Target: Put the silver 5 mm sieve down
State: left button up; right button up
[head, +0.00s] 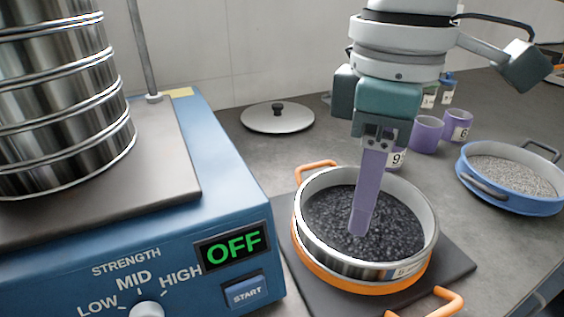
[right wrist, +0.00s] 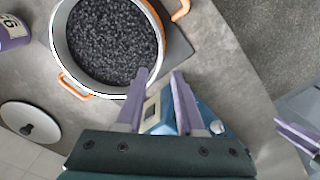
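The silver sieve (head: 340,262) with a small label sits upright in an orange-handled pan (head: 345,281) on a dark mat. Dark granules show inside. The sieve also shows in the right wrist view (right wrist: 58,52). My right gripper (head: 358,232) points down over the sieve in the head view. In the right wrist view its purple fingers (right wrist: 162,74) are apart with nothing between them, near the rim; contact cannot be told. My left gripper (right wrist: 298,134) shows only partly at the right edge of that view, its opening unclear.
A blue shaker (head: 130,270) reading OFF stands at left, bearing a stack of steel sieves (head: 60,100). A lid (head: 277,118) lies behind. Purple cups (head: 426,134) and a blue-rimmed sieve (head: 505,198) of pale grains stand at right. Bare counter lies between the lid and the pan.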

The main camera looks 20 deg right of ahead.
pick_arm(q)
jog(key=shift+r, duration=0.25)
jog(key=shift+a, duration=0.1)
pick_arm(e)
jog(key=s+a+f+t+y, duration=0.1)
jog(key=s+a+f+y, duration=0.15)
jog(key=a, duration=0.25)
jog(key=s+a+f+t+y, duration=0.1)
jog(key=s+a+y, duration=0.15)
jog(key=a, duration=0.35)
jog(key=s+d+f+m+t+h, duration=0.1)
jog(key=s+d+f+m+h, duration=0.3)
jog(key=s+d+m, duration=0.3)
jog(key=s+d, duration=0.2)
jog(key=d, duration=0.2)
jog(key=shift+d+f+t+h, duration=0.15)
jog(key=shift+d+t+h, duration=0.15)
jog(key=shift+d+h, duration=0.1)
pick_arm(q)
notch_tip(320, 180, up, 54)
jog(key=p, duration=5.4)
jog(key=shift+f, duration=0.2)
pick_arm(e)
notch_tip(320, 180, up, 54)
jog(key=shift+f, duration=0.2)
